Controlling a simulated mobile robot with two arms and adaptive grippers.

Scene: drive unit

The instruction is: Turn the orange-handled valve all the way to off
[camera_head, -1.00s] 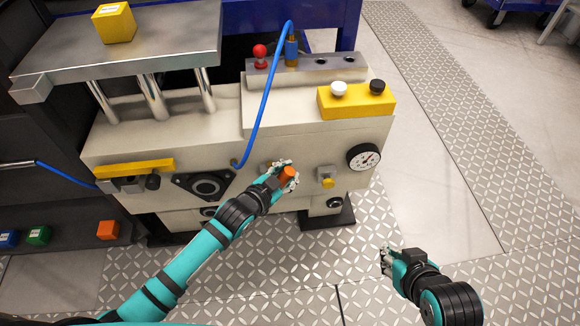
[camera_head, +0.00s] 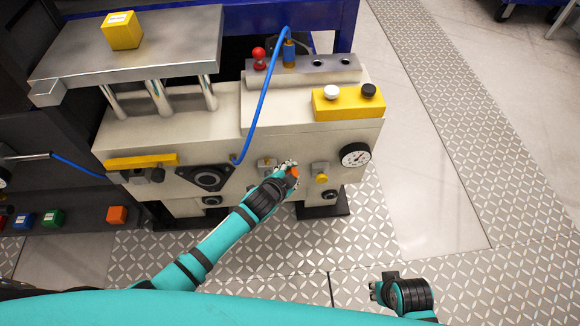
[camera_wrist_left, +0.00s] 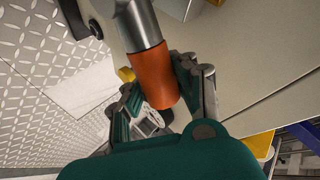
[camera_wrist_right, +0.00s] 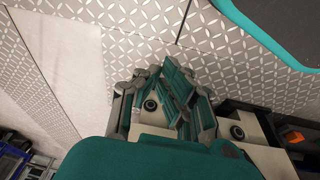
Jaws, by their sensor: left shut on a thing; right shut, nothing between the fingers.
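The orange valve handle (camera_head: 293,173) is on the front face of the beige drive unit (camera_head: 230,140). My left gripper (camera_head: 287,170) is at it and hides much of it in the head view. In the left wrist view the orange grip (camera_wrist_left: 155,77) on its grey metal lever (camera_wrist_left: 137,22) lies between the fingers of my left gripper (camera_wrist_left: 155,95), which is shut on it. My right gripper (camera_head: 376,290) is low at the right, over the floor and away from the unit. In the right wrist view its fingers (camera_wrist_right: 165,95) are shut and empty.
A yellow-knobbed valve (camera_head: 321,178) and a round gauge (camera_head: 355,154) are to the right of the orange handle. A blue hose (camera_head: 262,95) arcs up at its left. A yellow button box (camera_head: 348,103) sits on top. The patterned floor (camera_head: 300,255) in front is clear.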

